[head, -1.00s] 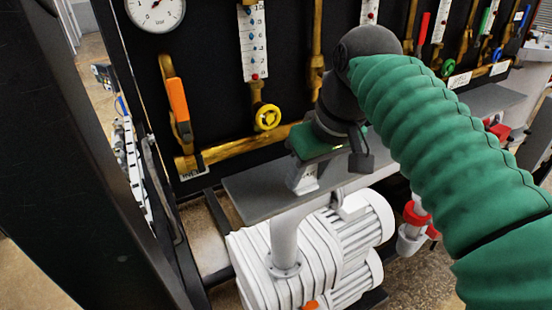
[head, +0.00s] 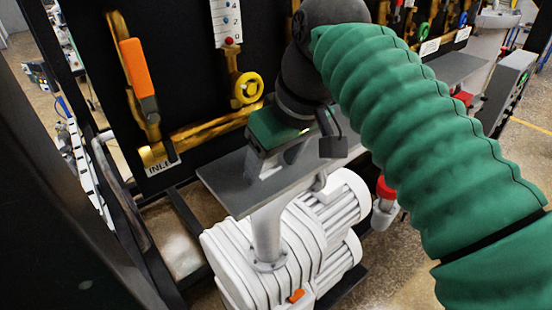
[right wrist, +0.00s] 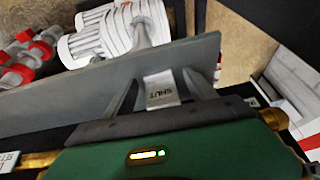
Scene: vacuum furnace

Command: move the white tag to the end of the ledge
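The white tag (right wrist: 163,88), lettered SHUT, shows in the right wrist view between the two fingers of my right gripper (right wrist: 161,76). The ledge also crosses the right wrist view (right wrist: 70,105). I cannot tell whether the tag touches the ledge. My left gripper is not in view.
A white pump (head: 225,250) with a pipe stands below the ledge. Behind are a yellow handwheel (head: 246,88), an orange-handled valve (head: 136,68) and a brass pipe (head: 205,132) on a black panel. The ledge's left corner is bare.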

